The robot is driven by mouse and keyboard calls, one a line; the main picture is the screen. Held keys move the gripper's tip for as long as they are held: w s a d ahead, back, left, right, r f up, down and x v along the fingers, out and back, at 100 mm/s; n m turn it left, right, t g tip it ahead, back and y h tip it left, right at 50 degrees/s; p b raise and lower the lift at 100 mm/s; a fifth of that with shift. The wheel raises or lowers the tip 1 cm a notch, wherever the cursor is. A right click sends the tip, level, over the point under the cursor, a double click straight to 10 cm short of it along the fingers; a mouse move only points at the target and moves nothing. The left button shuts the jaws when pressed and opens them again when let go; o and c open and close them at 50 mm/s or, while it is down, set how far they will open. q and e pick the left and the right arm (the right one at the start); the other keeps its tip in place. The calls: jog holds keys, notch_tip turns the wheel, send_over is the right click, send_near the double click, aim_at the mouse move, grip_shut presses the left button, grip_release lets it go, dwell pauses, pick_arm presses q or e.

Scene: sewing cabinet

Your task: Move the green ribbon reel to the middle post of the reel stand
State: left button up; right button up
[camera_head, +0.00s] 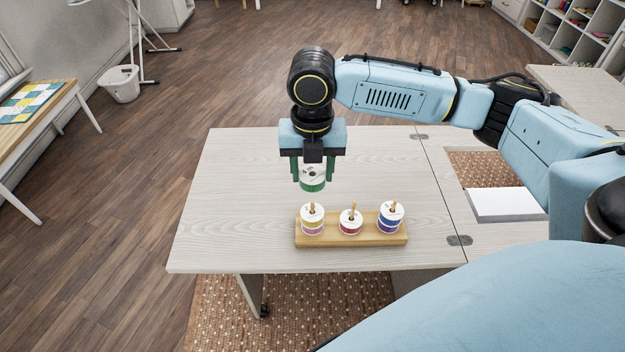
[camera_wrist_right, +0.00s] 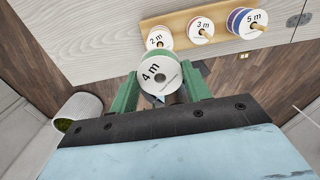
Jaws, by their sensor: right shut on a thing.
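The green ribbon reel (camera_head: 313,181), with a white "4 m" face (camera_wrist_right: 152,75), is between the fingers of my right gripper (camera_head: 313,172), which is shut on it. The gripper points down and holds the reel beyond the stand, towards its left end, apparently above the table. The wooden reel stand (camera_head: 350,241) has three posts. The left post carries a pinkish stack marked "2 m" (camera_head: 312,219). The middle post carries a lower red reel marked "3 m" (camera_head: 350,222). The right post carries a taller blue-purple stack marked "5 m" (camera_head: 390,217). Post tips show above all three. My left gripper is out of view.
The pale wood table (camera_head: 230,210) is clear left of and behind the stand. To the right are hinges, a recessed opening and a white block (camera_head: 505,204). A white basket (camera_head: 120,84) stands on the floor at the back left.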

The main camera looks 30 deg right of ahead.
jog(key=shift+r, duration=0.3)
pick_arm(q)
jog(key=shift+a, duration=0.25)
